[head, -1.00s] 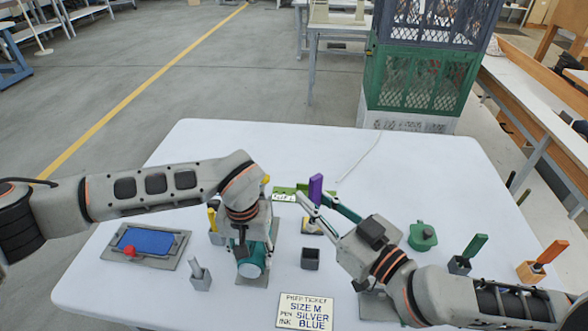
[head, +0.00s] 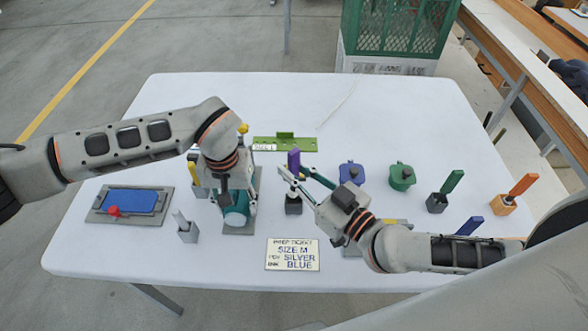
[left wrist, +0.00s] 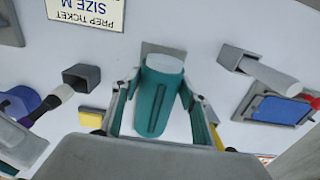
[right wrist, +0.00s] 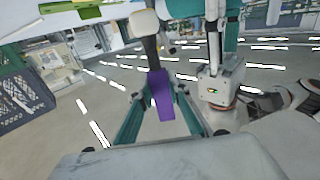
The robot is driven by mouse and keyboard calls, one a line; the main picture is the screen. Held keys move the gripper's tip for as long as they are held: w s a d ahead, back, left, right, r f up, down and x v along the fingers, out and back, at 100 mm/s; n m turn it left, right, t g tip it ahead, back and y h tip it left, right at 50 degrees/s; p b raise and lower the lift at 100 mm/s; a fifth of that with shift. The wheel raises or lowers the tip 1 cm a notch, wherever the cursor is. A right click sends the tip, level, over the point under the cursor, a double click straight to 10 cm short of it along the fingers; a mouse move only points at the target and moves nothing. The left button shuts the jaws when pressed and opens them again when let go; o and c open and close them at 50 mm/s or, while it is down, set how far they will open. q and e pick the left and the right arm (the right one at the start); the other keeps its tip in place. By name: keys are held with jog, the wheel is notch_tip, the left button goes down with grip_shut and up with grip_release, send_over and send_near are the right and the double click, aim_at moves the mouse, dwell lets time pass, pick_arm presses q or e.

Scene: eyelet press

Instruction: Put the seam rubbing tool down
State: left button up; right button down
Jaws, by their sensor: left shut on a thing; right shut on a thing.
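The seam rubbing tool, with a purple handle (head: 294,160), stands about upright in the middle of the table. In the right wrist view its purple handle (right wrist: 161,95), dark shaft and cream head show. My right gripper (head: 290,174) is shut on the handle. My left gripper (left wrist: 158,105) is shut on a teal body with a pale round top (head: 236,217), standing on a grey plate.
Left are a blue pad (head: 133,201) and a grey holder (head: 188,235). A blue pot (head: 351,172), a green pot (head: 402,176) and holders with green and orange handles (head: 525,184) stand right. A green bar (head: 285,143) lies behind; the ticket (head: 292,254) lies in front.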

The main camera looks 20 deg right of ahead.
jog(key=shift+f, duration=0.7)
jog(key=c, duration=1.9)
grip_release()
jog(key=shift+r, duration=0.7)
jog(key=v, duration=1.2)
jog(key=shift+f, duration=0.1)
